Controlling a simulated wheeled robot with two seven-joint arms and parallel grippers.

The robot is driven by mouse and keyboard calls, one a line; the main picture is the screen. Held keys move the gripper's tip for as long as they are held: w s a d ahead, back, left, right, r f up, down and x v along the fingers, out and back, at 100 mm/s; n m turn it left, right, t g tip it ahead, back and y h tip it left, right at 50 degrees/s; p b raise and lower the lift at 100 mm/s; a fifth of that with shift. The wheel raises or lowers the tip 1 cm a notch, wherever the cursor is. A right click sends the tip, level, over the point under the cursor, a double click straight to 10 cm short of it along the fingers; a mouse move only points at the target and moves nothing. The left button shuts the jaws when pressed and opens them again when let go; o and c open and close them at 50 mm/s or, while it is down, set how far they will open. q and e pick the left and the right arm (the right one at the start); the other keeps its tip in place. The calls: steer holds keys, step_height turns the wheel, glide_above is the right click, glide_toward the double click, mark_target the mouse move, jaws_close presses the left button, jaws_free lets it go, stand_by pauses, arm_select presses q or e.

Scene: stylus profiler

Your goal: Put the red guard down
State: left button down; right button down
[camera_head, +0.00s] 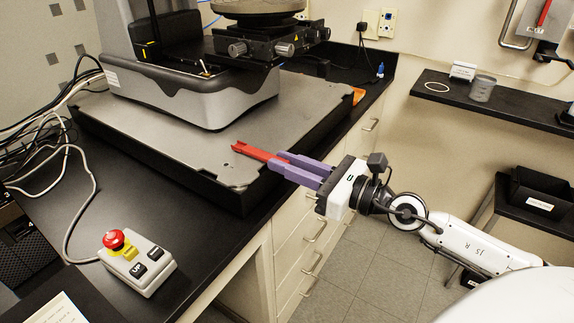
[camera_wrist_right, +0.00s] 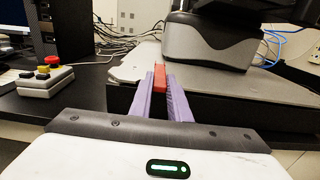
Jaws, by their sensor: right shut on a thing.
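The red guard (camera_head: 258,152) is a narrow red bar. It extends out past the purple fingertips of my right gripper (camera_head: 283,164), over the front edge of the grey instrument plate (camera_head: 300,112). My right gripper is shut on the guard's near end. In the right wrist view the guard (camera_wrist_right: 159,76) sits between the two purple fingers (camera_wrist_right: 160,92), pointing toward the profiler. I cannot tell whether the guard touches the plate or hovers just above it. The profiler (camera_head: 195,90) stands on the plate behind it. My left gripper is not in view.
A control box with a red button (camera_head: 137,262) sits on the black bench at the lower left; it also shows in the right wrist view (camera_wrist_right: 46,80). Cables run along the left. The plate's front strip is clear. Drawers (camera_head: 300,235) lie below the bench edge.

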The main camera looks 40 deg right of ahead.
steer(key=shift+f, duration=0.2)
steer(key=c, duration=1.7)
jaws_free()
steer(key=shift+o, duration=0.2)
